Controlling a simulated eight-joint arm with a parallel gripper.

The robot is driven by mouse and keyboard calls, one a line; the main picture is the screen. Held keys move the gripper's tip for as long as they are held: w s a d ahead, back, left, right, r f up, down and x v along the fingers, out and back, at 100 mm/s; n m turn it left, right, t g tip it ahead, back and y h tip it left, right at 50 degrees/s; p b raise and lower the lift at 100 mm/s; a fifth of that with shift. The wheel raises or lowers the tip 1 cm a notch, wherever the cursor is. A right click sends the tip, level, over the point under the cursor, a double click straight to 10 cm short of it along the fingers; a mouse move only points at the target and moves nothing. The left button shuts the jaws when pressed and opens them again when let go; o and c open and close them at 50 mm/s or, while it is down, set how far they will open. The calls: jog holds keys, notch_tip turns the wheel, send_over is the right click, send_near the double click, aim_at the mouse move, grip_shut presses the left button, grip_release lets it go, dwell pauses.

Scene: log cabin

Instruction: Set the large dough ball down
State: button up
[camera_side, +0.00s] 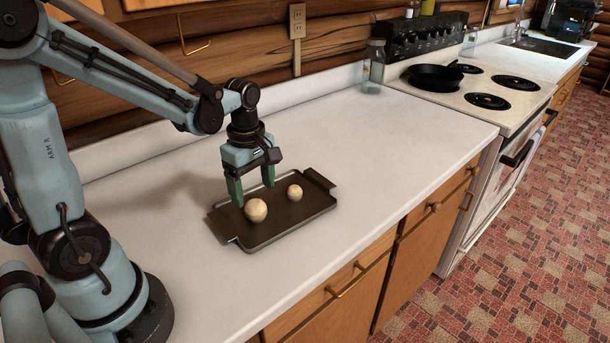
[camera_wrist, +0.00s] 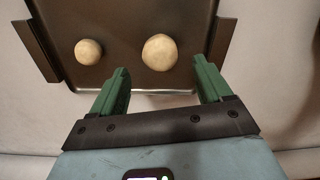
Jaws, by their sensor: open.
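The large dough ball (camera_side: 256,210) rests on the dark tray (camera_side: 290,234), toward its left part in the side view. In the wrist view the large ball (camera_wrist: 159,52) sits beyond my fingertips, roughly in line with the gap between them. A smaller dough ball (camera_side: 295,192) lies on the same tray to the right; in the wrist view it is at the left (camera_wrist: 88,52). My gripper (camera_side: 253,186) is open and empty above the tray's back edge, its green fingers apart. In the wrist view the fingers (camera_wrist: 163,78) do not touch either ball.
The tray lies on a white counter (camera_side: 370,151) with free room to the right. A glass jar (camera_side: 374,64) stands at the back beside the stove (camera_side: 520,112), which holds a black pan (camera_side: 434,77). The counter's front edge lies close to the tray.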

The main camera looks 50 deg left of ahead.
aim_at(256, 211)
notch_tip(256, 211, up, 7)
jog(key=s+d+m+t, duration=0.2)
jog(key=d+m+t, duration=0.5)
jog(key=m, duration=1.2)
jog(key=shift+s+r+m, duration=0.15)
jog(key=shift+r+m, duration=0.15)
jog(key=shift+r, duration=0.1)
jog(key=shift+d, duration=0.1)
jog(key=shift+c, duration=0.3)
